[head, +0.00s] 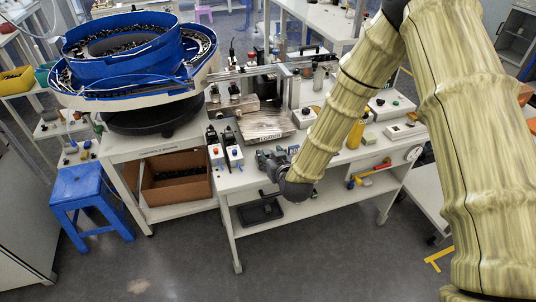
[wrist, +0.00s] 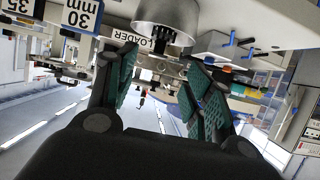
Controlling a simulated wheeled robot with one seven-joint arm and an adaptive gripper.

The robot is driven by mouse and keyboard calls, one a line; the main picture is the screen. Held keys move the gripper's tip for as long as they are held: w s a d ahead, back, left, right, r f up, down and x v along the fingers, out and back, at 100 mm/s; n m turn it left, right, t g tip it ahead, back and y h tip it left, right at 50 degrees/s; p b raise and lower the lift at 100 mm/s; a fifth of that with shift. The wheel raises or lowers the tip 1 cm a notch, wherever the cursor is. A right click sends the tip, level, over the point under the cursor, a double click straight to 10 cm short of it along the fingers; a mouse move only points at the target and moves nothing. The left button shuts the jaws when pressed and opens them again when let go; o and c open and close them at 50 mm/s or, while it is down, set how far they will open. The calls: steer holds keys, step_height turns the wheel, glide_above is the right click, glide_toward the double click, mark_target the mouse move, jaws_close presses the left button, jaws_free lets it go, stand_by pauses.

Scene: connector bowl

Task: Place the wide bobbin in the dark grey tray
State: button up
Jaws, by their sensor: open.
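My gripper (head: 267,160) is at the front edge of the workbench, at the end of my raised arm. In the wrist view its two green-padded fingers (wrist: 160,68) stand apart with nothing held between them. A rounded grey metallic thing (wrist: 168,14) shows just beyond the fingertips at the top of the wrist view; I cannot tell whether it is the wide bobbin. I cannot make out the bobbin in the head view, where my gripper and arm cover part of the bench. A dark tray (head: 260,212), apparently the dark grey one, lies on the lower shelf below my gripper.
The workbench holds a metal plate device (head: 265,124), small black-and-white units (head: 233,155) and a yellow bottle (head: 355,134). A blue bowl feeder (head: 125,48) stands at the left, above a cardboard box (head: 176,182). A blue stool (head: 82,195) stands front left. The floor in front is clear.

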mark_target(267, 151)
steer(key=shift+w+f+p, duration=0.25)
steer(key=shift+w+p, duration=0.2)
steer(key=shift+w, duration=0.2)
steer(key=shift+p+x, duration=0.75)
steer(key=shift+x, duration=1.3)
steer(key=shift+d+f, duration=0.1)
steer(key=shift+f, duration=0.1)
steer(key=c, duration=1)
steer(key=shift+o, duration=0.2)
steer(key=shift+r, duration=0.15)
